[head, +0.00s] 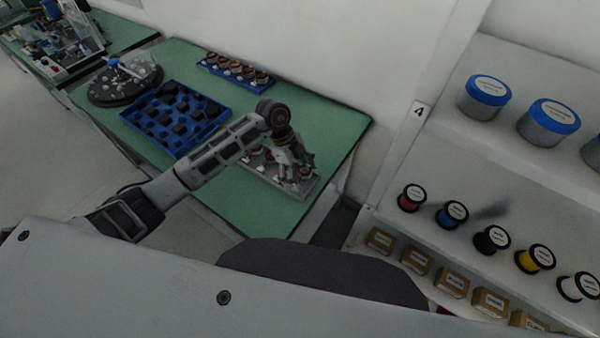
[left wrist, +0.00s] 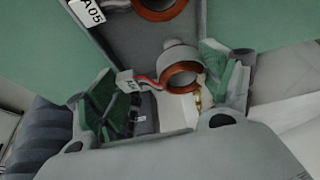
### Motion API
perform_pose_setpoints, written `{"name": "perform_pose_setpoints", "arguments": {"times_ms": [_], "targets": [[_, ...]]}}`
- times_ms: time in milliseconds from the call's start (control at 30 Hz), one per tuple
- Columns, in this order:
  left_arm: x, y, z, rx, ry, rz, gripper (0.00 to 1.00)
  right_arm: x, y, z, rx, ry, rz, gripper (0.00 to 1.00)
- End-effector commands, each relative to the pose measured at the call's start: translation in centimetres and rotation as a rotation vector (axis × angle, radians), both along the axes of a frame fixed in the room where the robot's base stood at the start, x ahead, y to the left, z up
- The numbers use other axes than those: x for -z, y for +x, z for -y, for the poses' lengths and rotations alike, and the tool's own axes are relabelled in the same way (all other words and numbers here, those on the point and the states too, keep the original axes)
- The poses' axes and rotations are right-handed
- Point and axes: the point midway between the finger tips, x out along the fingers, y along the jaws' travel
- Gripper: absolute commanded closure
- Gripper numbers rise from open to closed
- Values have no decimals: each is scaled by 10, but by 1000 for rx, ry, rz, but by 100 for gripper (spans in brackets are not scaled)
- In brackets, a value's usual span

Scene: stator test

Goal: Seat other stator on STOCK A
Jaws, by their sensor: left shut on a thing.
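My left gripper (head: 292,160) is over the grey fixture plate (head: 296,192) near the right end of the green table. In the left wrist view, its two green-padded fingers (left wrist: 165,92) stand on either side of a stator (left wrist: 181,76) with a copper ring, a grey round body, red leads and a small white tag. The gripper is shut on this stator. Another copper-ringed stator (left wrist: 160,8) shows at the top edge, with a tag reading A05 beside it, on the grey plate (left wrist: 128,42). I cannot tell whether the held stator touches the plate. No STOCK A label is readable. My right gripper is not in view.
A blue tray (head: 206,60) with several copper-ringed parts lies at the back. A blue tray (head: 222,124) of black blocks and a dark round turntable (head: 100,98) lie left. White shelves (head: 455,190) with spools stand right. Green table (head: 325,115) is bare behind the gripper.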

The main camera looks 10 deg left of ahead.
Motion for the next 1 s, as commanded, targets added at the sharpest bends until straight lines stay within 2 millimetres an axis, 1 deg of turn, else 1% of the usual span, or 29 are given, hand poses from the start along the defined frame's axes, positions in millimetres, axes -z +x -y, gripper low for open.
{"name": "perform_pose_setpoints", "arguments": {"times_ms": [267,800,833,900,933,1000], "targets": [[5,0,0,0,0,0,46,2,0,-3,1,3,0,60],[15,0,0,0,0,1,46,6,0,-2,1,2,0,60],[15,0,0,0,0,1,16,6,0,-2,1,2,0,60],[14,0,0,0,0,1,7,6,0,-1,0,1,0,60],[14,0,0,0,0,1,4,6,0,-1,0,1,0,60],[14,0,0,0,0,1,4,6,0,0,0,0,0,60]]}}
